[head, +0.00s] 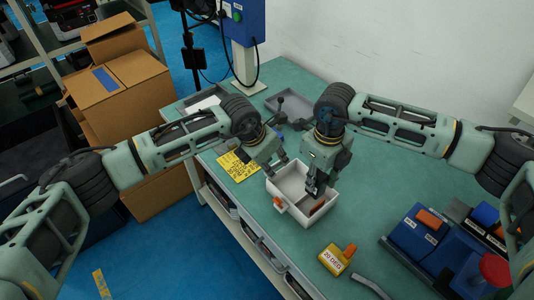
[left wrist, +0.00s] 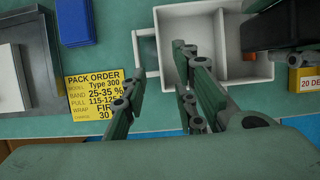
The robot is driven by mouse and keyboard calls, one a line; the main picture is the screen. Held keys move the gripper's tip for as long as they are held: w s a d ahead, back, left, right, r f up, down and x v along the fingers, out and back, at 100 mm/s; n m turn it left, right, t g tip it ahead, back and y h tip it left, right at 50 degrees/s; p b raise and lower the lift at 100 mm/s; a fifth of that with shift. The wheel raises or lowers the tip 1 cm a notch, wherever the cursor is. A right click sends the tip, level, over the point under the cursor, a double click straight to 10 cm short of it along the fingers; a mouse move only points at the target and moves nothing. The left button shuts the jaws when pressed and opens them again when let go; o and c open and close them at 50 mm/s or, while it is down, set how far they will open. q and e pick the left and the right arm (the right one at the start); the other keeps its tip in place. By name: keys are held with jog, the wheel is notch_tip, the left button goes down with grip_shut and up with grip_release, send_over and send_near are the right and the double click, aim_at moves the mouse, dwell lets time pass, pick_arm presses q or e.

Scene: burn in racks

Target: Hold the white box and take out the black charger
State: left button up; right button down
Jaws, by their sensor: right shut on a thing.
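A white box (head: 287,186) with inner dividers stands on the green table, and it also shows in the left wrist view (left wrist: 200,38). My left gripper (head: 274,168) is at the box's far left side. In the left wrist view its fingers (left wrist: 160,88) are apart, with the box's left edge between or just beyond them; contact cannot be told. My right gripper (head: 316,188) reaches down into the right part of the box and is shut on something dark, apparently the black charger. The charger is mostly hidden by the fingers and cannot be made out clearly.
A yellow order card (head: 237,166) lies left of the box. A grey tray (head: 291,106) is behind. A yellow "20 DEG" block (head: 337,259) stands in front, and blue units (head: 420,232) are at right. The table's front edge is close to the box.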

pick_arm(q)
jog(key=v, duration=0.5)
jog(key=shift+r, duration=0.15)
jog(key=shift+s, duration=0.1)
